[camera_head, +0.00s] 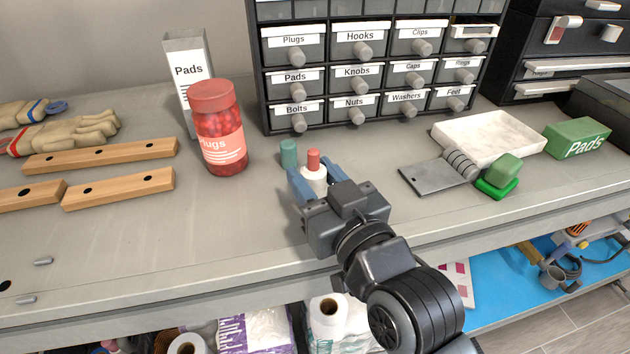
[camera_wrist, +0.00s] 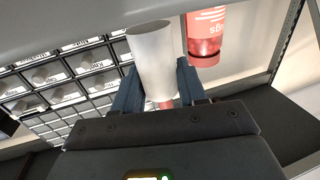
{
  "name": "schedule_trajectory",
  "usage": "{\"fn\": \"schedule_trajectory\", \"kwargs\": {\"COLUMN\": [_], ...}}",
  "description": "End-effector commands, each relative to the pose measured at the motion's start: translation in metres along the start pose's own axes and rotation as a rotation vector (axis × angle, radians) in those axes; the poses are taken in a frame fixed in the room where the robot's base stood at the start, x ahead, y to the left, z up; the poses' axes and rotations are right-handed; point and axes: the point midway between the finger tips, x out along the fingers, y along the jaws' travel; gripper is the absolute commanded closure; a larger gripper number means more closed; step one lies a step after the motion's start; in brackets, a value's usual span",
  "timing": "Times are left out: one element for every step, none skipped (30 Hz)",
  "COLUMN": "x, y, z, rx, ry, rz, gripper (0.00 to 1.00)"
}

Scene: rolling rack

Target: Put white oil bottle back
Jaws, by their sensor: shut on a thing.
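The white oil bottle (camera_head: 314,182) with a red cap is between the blue fingers of my gripper (camera_head: 315,183) in the head view. My gripper is shut on it. The bottle looks upright, low over the front middle of the bench; I cannot tell whether its base touches the bench top. In the wrist view the white bottle (camera_wrist: 153,58) fills the space between the fingers (camera_wrist: 158,82), its red cap partly hidden by the gripper body. A small teal bottle (camera_head: 289,154) stands just behind and left of the gripper.
A red jar of plugs (camera_head: 218,130) stands to the left, with a Pads box (camera_head: 189,85) behind. A labelled drawer cabinet (camera_head: 357,72) stands behind. A white tray (camera_head: 488,139), grey metal hinge (camera_head: 436,177) and green pieces (camera_head: 497,178) lie right. Wooden bars (camera_head: 100,156) lie left. The front left bench is mostly clear.

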Motion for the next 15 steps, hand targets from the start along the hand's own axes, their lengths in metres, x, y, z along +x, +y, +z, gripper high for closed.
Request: {"fn": "schedule_trajectory", "kwargs": {"x": [0.0, 0.0, 0.0, 0.0, 0.0, 0.0, 0.0, 0.0, 0.0, 0.0, 0.0, 0.0, 0.0, 0.0, 0.0], "y": [0.0, 0.0, 0.0, 0.0, 0.0, 0.0, 0.0, 0.0, 0.0, 0.0, 0.0, 0.0, 0.0, 0.0, 0.0], "z": [0.007, 0.01, 0.012, 0.014, 0.014, 0.015, 0.015, 0.014, 0.014, 0.014, 0.014, 0.015, 0.015, 0.017, 0.018], "rx": [0.002, 0.002, 0.0, 0.0, 0.0, 0.0, 0.0, 0.0, 0.0, 0.0, 0.0, 0.0, 0.0, 0.0, 0.0], "ry": [-0.002, -0.002, 0.0, 0.0, 0.001, 0.002, 0.002, 0.002, 0.002, 0.002, 0.002, 0.002, 0.002, 0.001, 0.001], "rz": [-0.001, -0.001, -0.001, 0.0, 0.0, 0.0, 0.0, 0.0, 0.0, 0.0, 0.0, 0.0, 0.0, 0.0, 0.0], "gripper": [0.89, 0.89, 0.89, 0.89, 0.89, 0.89, 0.89, 0.89, 0.89, 0.89, 0.89, 0.89, 0.89, 0.89, 0.89]}}
